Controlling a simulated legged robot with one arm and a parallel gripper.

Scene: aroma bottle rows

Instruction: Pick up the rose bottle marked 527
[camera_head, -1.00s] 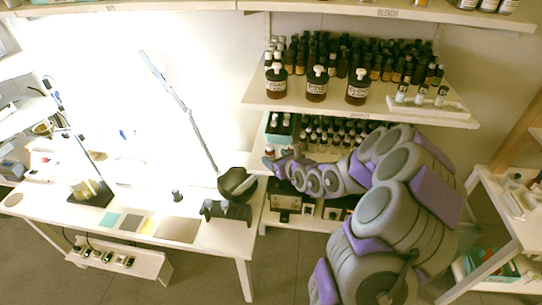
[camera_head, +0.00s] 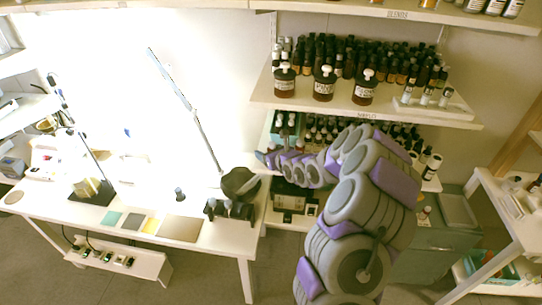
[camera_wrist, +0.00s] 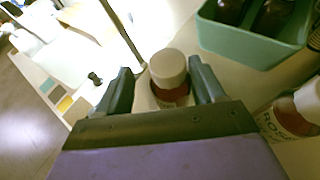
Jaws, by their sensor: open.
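My gripper (camera_wrist: 165,88) is open in the wrist view, with one dark finger on each side of a small bottle with a white cap (camera_wrist: 168,66) and a reddish body. The bottle stands between the fingers, and its label is hidden. A second white-capped bottle (camera_wrist: 284,122) stands at the right edge, outside the fingers, with a label that seems to read "ROSE". I cannot read the number 527 on either bottle. In the head view my gripper (camera_head: 264,158) is at the left end of the lower shelf, where my arm hides much of the row.
A green bin (camera_wrist: 258,36) with dark bottles stands just behind in the wrist view. The shelf above (camera_head: 362,113) holds crowded dark bottles and three large brown jars. A white workbench (camera_head: 75,212) with a black holder (camera_head: 230,210) is to the left.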

